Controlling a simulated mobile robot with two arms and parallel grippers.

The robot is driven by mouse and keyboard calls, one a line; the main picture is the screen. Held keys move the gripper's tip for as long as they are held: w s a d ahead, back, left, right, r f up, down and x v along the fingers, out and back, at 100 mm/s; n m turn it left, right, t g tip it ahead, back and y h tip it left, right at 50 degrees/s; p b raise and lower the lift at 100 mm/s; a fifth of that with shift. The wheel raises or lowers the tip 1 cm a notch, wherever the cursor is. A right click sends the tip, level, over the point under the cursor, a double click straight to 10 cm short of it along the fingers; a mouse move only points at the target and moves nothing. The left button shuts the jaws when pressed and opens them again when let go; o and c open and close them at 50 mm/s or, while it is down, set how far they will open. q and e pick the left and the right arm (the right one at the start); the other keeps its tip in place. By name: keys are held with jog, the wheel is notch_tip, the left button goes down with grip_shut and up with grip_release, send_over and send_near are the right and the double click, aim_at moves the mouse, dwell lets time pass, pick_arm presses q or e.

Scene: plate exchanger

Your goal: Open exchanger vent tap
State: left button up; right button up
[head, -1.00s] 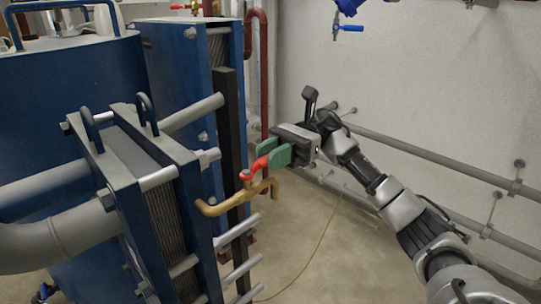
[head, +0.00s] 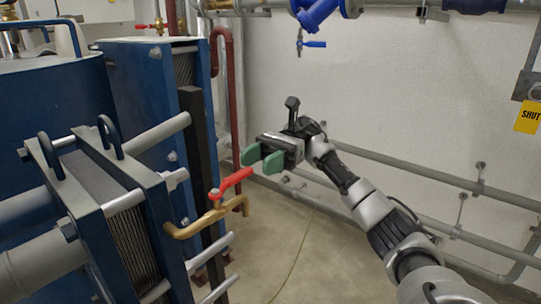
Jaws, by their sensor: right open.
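The vent tap has a red lever handle (head: 233,183) on a brass body (head: 212,217), which sticks out from the front of the blue plate exchanger (head: 150,195). The lever slants up and to the right in the head view, with its free end near my right gripper. My right gripper (head: 260,158), with green finger pads, is open and empty. Its pads are just above and beyond the lever's free end, and a small gap shows between them and the lever. My left gripper is not in view.
Another tall blue exchanger (head: 140,90) stands behind. Grey pipes (head: 400,168) run along the right wall. A blue-handled valve (head: 312,44) hangs at the top. A yellow "SHUT" tag (head: 528,117) hangs at the right. The floor (head: 290,240) below my right arm is clear.

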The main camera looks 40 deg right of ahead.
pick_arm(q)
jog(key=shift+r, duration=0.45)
pick_arm(e)
jog(key=v, duration=0.5)
